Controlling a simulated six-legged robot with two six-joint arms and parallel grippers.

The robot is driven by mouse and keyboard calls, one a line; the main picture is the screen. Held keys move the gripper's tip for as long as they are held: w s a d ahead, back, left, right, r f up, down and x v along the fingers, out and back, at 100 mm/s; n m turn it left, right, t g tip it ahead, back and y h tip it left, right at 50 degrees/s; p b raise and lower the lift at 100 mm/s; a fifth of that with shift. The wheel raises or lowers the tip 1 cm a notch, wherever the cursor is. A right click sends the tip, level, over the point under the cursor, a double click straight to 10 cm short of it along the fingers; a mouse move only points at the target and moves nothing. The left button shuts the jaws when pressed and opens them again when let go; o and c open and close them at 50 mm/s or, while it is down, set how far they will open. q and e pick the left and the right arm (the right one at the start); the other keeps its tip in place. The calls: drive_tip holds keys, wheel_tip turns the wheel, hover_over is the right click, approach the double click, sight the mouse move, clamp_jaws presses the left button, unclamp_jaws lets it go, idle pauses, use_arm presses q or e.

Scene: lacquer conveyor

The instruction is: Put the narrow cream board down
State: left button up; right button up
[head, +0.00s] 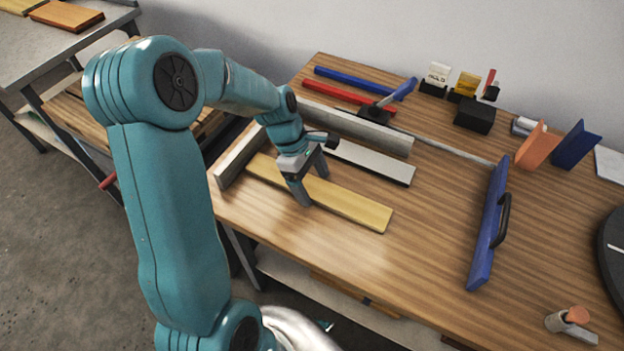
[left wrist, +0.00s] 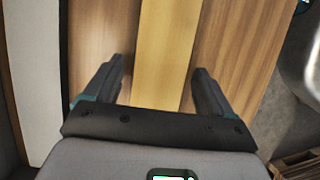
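The narrow cream board (head: 352,205), pale yellow, lies flat on the wooden bench, its left end near a short grey rail. It also shows in the left wrist view (left wrist: 165,50), running between the fingers. My left gripper (head: 314,188) is down over the board's middle, one finger on each side. In the left wrist view the fingers (left wrist: 162,88) are spread, with a narrow gap of bench at the board's left edge; the gap at the right edge is hard to tell. My right gripper is in neither view.
A pale board with a dark edge (head: 372,163) lies behind the cream one. Grey rails (head: 355,128) stand behind and left (head: 238,158). A blue-handled clamp (head: 398,92) stands behind. A blue bar with a handle (head: 488,225) lies right. The bench front is clear.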

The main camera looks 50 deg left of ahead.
use_arm(q)
drive_tip(key=shift+r, duration=0.1)
drive_tip(key=shift+r, duration=0.15)
drive_tip(key=p+v, duration=0.1)
drive_tip(key=v, duration=1)
drive_tip(key=shift+a+r, duration=0.25)
drive_tip(key=shift+r, duration=0.1)
drive_tip(key=shift+s, duration=0.1)
